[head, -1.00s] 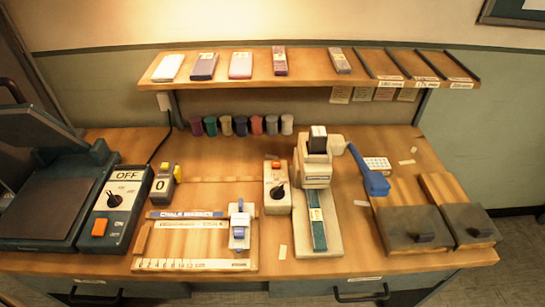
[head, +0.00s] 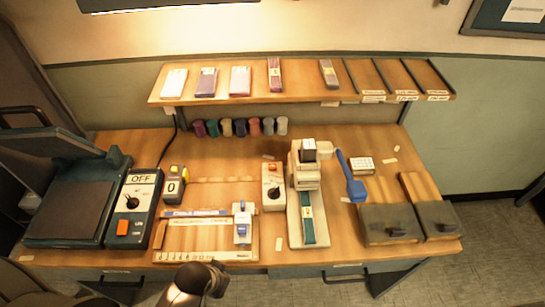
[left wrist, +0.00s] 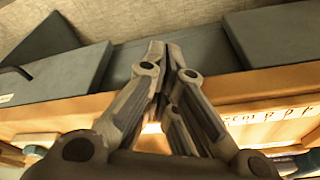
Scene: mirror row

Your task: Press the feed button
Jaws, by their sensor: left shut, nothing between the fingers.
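A light box (head: 273,198) with a small orange button (head: 273,168) and a black knob stands mid-desk, left of a white machine (head: 306,172) with a green strip. A dark control box (head: 143,187) marked OFF, at the left, has a larger orange button (head: 123,228). I cannot read which button is the feed button. My left gripper (head: 217,279) is low in the head view, by the desk's front edge, apart from both boxes. In the left wrist view its fingers (left wrist: 160,48) are together and empty. My right gripper is not in view.
A heat-press-like machine (head: 66,210) fills the left end. A counter (head: 174,186) shows 0. Grey-lidded boxes (head: 390,222) stand at the right. A shelf (head: 300,92) runs above.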

